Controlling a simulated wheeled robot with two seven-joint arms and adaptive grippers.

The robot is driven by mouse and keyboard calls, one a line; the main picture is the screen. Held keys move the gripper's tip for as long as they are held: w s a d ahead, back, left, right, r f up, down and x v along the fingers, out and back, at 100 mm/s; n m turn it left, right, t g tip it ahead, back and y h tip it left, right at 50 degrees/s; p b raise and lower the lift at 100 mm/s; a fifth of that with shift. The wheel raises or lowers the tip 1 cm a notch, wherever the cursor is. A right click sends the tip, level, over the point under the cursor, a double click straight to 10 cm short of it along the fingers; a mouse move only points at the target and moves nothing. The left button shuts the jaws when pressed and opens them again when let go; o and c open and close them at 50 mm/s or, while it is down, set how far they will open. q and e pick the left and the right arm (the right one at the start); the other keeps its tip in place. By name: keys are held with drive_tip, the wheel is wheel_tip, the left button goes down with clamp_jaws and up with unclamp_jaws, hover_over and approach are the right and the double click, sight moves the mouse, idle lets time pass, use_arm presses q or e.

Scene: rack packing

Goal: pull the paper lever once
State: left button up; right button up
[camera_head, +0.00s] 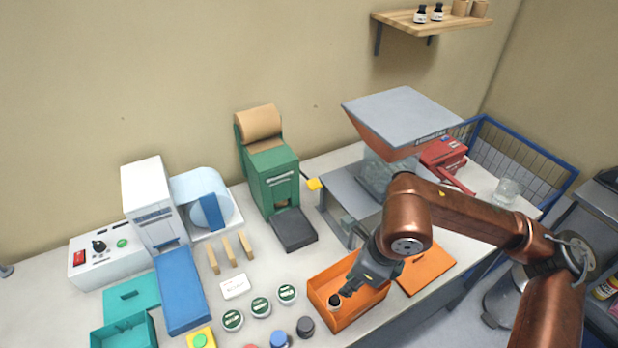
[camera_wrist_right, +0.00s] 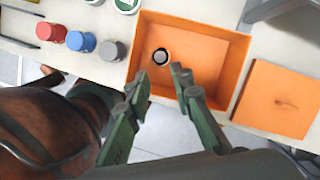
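The green paper dispenser (camera_head: 271,178) stands on the table with a brown paper roll (camera_head: 258,123) on top. A lever with a yellow handle (camera_head: 314,184) sticks out on its right side. A dark plate (camera_head: 294,230) lies at its foot. My right gripper (camera_head: 350,287) is over the orange box (camera_head: 318,293), away from the lever. It is open and empty in the right wrist view (camera_wrist_right: 160,88). A small dark bottle (camera_head: 334,303) stands in the box just beyond the fingertips and also shows in the right wrist view (camera_wrist_right: 161,56). My left gripper is not in view.
A grey-topped hopper machine (camera_head: 402,118) stands right of the lever, behind my right arm. An orange lid (camera_head: 426,270) lies right of the box. Several round tins (camera_head: 261,306), a white card (camera_head: 234,286) and wooden sticks (camera_head: 229,250) lie to the left.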

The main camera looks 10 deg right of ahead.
clamp_jaws()
idle(1.2)
